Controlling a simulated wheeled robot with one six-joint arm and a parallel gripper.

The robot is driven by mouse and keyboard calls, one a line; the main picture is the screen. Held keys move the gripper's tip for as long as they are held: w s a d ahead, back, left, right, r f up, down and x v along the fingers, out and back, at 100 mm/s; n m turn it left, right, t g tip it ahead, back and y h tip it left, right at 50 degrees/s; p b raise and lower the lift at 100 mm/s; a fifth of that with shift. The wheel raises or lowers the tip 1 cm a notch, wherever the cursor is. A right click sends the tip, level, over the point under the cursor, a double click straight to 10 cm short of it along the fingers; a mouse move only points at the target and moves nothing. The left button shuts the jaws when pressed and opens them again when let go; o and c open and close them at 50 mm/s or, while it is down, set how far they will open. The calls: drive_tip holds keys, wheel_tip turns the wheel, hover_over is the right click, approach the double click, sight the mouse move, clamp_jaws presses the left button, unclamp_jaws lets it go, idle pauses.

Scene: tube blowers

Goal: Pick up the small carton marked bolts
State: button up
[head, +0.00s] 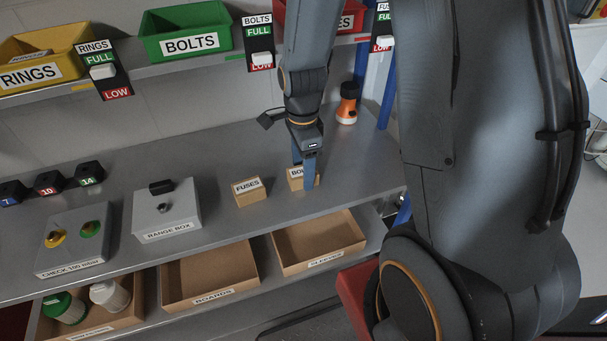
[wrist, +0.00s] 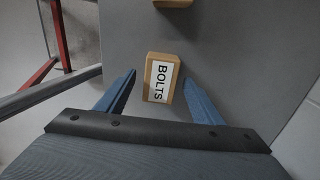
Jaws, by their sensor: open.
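The small carton marked bolts (head: 294,178) is tan with a white label and stands on the grey bench near its front right. In the head view my gripper's fingers hide part of it. In the wrist view the bolts carton (wrist: 161,78) lies between the two blue fingers, toward their tips, with a gap on each side. My gripper (head: 306,172) points down at the carton and is open. It also shows in the wrist view (wrist: 160,90), with nothing held. I cannot tell the exact height of the fingertips over the bench.
The fuses carton (head: 250,192) stands just left of the bolts carton. The range box (head: 166,216) is farther left, and an orange flashlight (head: 347,104) stands behind. A shelf with a green bolts bin (head: 187,42) runs above. Open trays (head: 318,243) sit below the bench edge.

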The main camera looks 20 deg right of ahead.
drive_tip(key=shift+f, duration=0.75)
drive_tip(key=c, duration=1.2)
drive_tip(key=shift+r, duration=0.1)
wheel_tip(320, 180, up, 10)
drive_tip(key=shift+f+b, duration=0.1)
drive_tip(key=shift+b, duration=0.45)
